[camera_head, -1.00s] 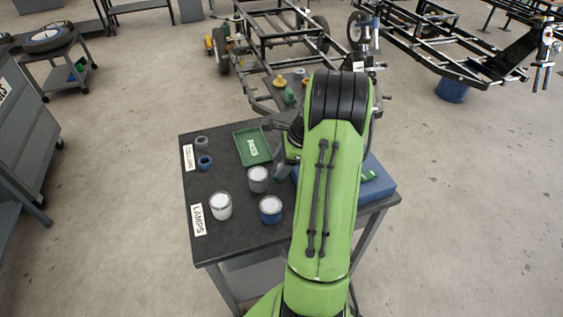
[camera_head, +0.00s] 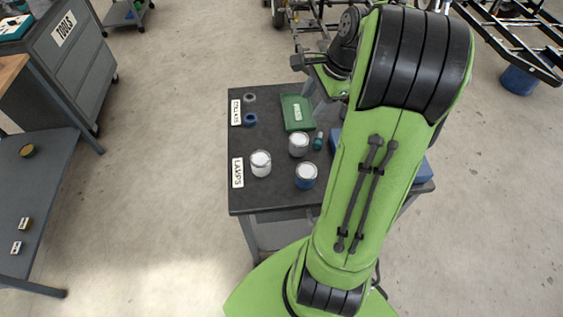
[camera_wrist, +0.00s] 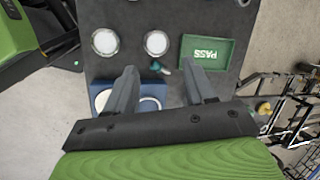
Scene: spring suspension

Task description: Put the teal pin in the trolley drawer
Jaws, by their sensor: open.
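No drawer visibly stands out.
The dark table (camera_head: 259,200) holds white-topped cups (camera_head: 260,164), blue and grey collars (camera_head: 250,119), the green PASS tray (camera_head: 297,112) and a blue box (camera_wrist: 102,90), partly hidden by my arm. A grey bench (camera_head: 35,180) stands at left. Open floor lies between.

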